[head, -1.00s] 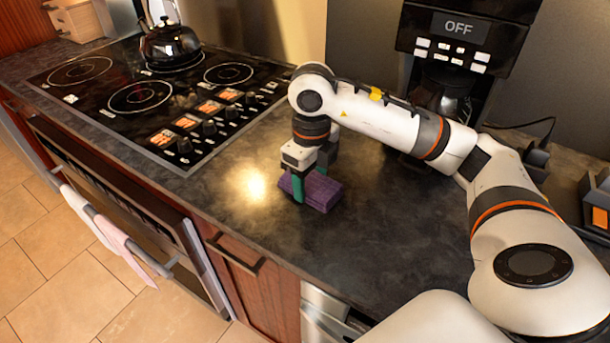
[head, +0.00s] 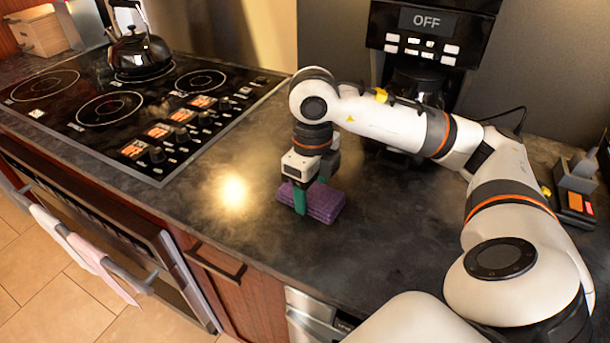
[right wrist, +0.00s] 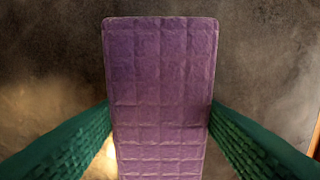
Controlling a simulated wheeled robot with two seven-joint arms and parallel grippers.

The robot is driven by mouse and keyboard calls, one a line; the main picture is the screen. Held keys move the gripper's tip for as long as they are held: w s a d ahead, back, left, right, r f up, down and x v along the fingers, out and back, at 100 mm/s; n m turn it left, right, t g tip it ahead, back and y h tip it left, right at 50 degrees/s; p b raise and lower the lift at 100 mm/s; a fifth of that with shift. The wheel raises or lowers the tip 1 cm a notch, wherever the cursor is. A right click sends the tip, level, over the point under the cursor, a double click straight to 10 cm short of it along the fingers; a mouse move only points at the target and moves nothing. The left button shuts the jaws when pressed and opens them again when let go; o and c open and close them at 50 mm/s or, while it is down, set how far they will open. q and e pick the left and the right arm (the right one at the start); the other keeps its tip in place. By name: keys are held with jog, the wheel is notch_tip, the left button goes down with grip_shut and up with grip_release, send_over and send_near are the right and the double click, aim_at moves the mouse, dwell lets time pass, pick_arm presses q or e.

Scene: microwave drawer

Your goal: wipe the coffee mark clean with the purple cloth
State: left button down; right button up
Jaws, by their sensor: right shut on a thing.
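The purple cloth (head: 325,203) is a folded, quilted block on the dark countertop, right of the stove. My right gripper (head: 312,196) points down with its green fingers on either side of the cloth and is shut on it. In the right wrist view the cloth (right wrist: 160,80) runs lengthwise between the green fingers (right wrist: 160,130), which touch its sides. I cannot make out a coffee mark on the counter; it may be hidden under the cloth, gripper or arm. My left gripper is not in view.
A black stove (head: 120,110) with a kettle (head: 138,52) lies to the left. A coffee machine (head: 430,45) stands at the back, behind my arm. The counter (head: 225,225) is bare around the cloth, up to its front edge. Towels (head: 80,250) hang on the oven handle.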

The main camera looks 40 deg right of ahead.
aim_at(328, 197)
jog(key=shift+s+d, duration=0.3)
jog(key=shift+s, duration=0.4)
jog(key=shift+s+d+b, duration=0.35)
jog(key=shift+s+b, duration=0.3)
jog(key=shift+s, duration=0.15)
jog(key=shift+s+f, duration=0.1)
jog(key=shift+w+a, duration=0.25)
jog(key=shift+w, duration=0.25)
jog(key=shift+w+a+p, duration=0.25)
jog(key=shift+w, duration=0.35)
jog(key=shift+w+a+p, duration=0.25)
jog(key=shift+w, duration=0.35)
jog(key=shift+w+a+p, duration=0.1)
jog(key=shift+w+a, duration=0.2)
jog(key=shift+w, duration=0.4)
jog(key=shift+w+a+p, duration=0.1)
jog(key=shift+w+a, duration=0.15)
jog(key=shift+w, duration=0.4)
jog(key=shift+w+a+p, duration=0.1)
jog(key=shift+w+a, duration=0.2)
jog(key=shift+w, duration=0.4)
jog(key=shift+w+a, duration=0.25)
jog(key=shift+w, duration=0.35)
jog(key=shift+w+a, duration=0.2)
jog(key=shift+w, duration=0.35)
